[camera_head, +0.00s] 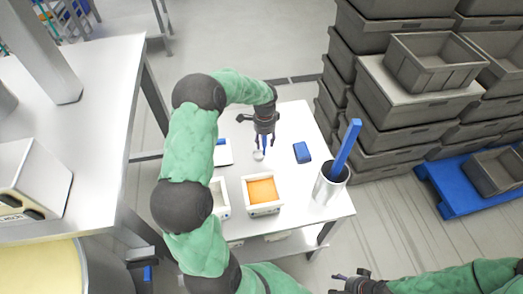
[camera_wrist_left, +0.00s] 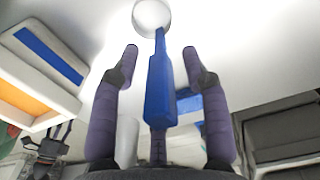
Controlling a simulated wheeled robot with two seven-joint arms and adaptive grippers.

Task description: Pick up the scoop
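The scoop has a blue handle and a round silvery bowl. In the left wrist view the scoop (camera_wrist_left: 160,90) lies lengthwise between my left fingers, its bowl beyond the fingertips. In the head view its bowl (camera_head: 258,155) shows just below my left gripper (camera_head: 262,142), over the white table; the arm comes down from above. In the left wrist view my left gripper (camera_wrist_left: 160,52) is open, with a visible gap on each side of the handle. My right gripper (camera_head: 350,280) is at the bottom of the head view; its spread, empty fingers show at the lower left of the left wrist view (camera_wrist_left: 48,132).
A white bin with orange contents (camera_head: 263,208) stands in front of the gripper. A blue block (camera_head: 302,152) and a metal canister (camera_head: 326,190) holding a tall blue bar are to the right. Grey crates (camera_head: 372,125) are stacked beyond the table.

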